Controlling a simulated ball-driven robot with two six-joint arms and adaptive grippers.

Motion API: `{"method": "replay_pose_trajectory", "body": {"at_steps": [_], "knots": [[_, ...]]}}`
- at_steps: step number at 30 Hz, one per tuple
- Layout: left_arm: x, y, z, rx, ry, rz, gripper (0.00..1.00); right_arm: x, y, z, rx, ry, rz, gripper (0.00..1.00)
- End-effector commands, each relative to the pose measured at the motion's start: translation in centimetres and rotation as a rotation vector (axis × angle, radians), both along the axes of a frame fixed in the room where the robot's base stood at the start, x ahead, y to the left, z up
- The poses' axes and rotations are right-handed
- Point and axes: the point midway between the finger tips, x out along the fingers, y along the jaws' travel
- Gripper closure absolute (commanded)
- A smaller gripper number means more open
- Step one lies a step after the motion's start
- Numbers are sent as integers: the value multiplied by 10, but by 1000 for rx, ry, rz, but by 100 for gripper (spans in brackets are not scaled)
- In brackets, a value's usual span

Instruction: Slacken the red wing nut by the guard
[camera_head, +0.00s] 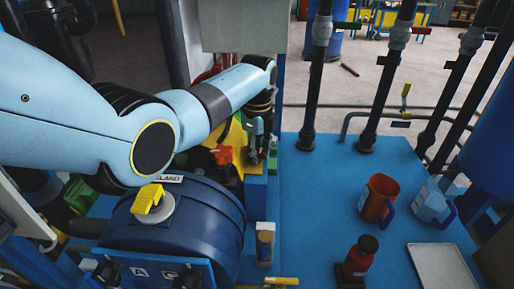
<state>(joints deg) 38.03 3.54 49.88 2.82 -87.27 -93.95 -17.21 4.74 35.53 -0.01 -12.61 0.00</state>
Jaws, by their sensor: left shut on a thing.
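A red wing nut (222,155) shows beside a yellow guard-like part (233,134), behind the dark blue drum (190,228). My left arm reaches across from the left above the drum. My left gripper (257,146) points down just right of the red wing nut, small and partly shadowed. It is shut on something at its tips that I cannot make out. A yellow wing nut (149,198) sits on a pale disc on the drum's top. My right gripper is not in view.
On the blue deck (318,205) at right stand an orange mug (378,198), a light blue jug (430,202), a red bottle with a black cap (358,260) and a pale tray (442,271). Dark upright pipes (385,85) rise behind. The deck's middle is clear.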

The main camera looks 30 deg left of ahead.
Motion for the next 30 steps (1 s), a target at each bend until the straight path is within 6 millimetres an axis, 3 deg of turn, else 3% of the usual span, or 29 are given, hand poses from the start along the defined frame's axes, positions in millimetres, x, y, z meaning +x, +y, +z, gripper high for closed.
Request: {"method": "replay_pose_trajectory", "body": {"at_steps": [6, 18, 30], "knots": [[2, 0, 3, 0, 0, 203, 100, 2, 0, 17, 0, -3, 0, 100], [5, 1, 2, 1, 0, 555, 100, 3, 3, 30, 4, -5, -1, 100], [6, 2, 1, 1, -2, 756, 100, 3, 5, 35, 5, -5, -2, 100]]}}
